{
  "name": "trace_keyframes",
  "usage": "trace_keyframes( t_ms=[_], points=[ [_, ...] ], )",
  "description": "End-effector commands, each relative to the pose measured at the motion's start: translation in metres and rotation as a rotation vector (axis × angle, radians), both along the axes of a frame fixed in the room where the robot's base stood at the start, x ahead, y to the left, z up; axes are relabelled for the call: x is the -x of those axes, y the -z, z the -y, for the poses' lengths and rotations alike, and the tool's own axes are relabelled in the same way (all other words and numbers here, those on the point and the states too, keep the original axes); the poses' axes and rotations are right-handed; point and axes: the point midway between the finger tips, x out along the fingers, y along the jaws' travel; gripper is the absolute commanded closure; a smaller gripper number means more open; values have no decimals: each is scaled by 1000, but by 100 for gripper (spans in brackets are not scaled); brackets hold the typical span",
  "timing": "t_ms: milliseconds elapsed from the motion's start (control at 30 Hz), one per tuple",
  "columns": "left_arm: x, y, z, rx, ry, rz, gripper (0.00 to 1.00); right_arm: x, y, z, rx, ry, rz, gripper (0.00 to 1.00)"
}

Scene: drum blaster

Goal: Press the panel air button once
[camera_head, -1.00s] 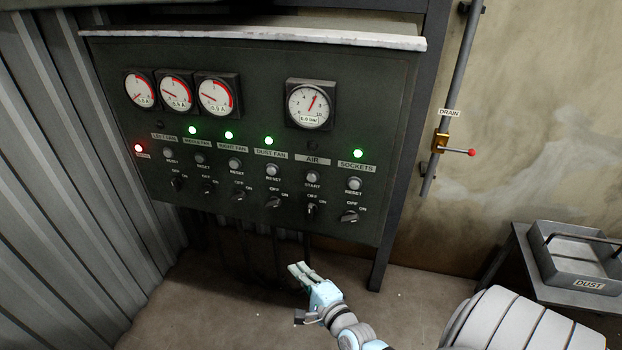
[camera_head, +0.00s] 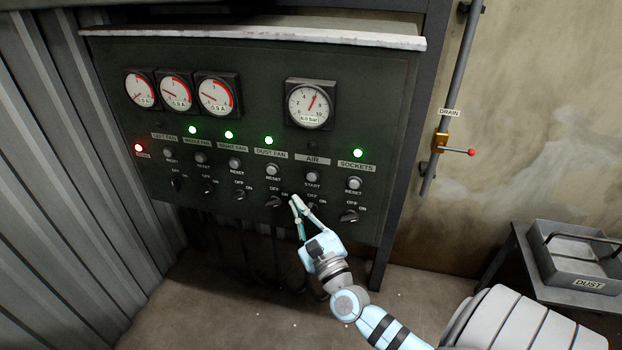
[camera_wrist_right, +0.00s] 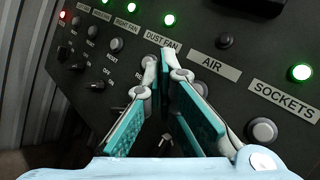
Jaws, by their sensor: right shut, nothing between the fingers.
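The air button is the round grey START button (camera_head: 312,177) under the AIR label (camera_head: 313,160) on the dark panel (camera_head: 375,110). My right gripper (camera_head: 297,203) is shut and empty, its fingertips just below and left of the button, near the AIR switch, which it partly covers. I cannot tell whether the fingertips touch the panel. My left gripper is not in view.
The reset button (camera_head: 272,170) and switch (camera_head: 274,201) of the dust fan are close on the left. The sockets reset button (camera_head: 354,183) is on the right. A pressure gauge (camera_head: 310,104) sits above. The small lamp (camera_head: 314,145) above AIR is dark.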

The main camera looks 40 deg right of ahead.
Motion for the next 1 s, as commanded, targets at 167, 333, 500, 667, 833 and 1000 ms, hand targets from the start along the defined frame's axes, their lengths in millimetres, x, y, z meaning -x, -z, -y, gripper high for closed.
trace_keyframes(
  t_ms=[167,333,500,667,833,1000],
  points=[
    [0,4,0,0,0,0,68,-15,1,21,4,0,1,100],
    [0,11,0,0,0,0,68,-29,1,42,3,1,1,100],
    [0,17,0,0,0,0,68,-38,1,55,3,1,-1,100],
    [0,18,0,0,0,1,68,-41,0,60,2,1,0,100],
    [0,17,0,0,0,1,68,-41,0,60,0,2,-1,100],
    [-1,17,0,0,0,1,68,-41,0,60,0,2,-1,100]
  ],
)
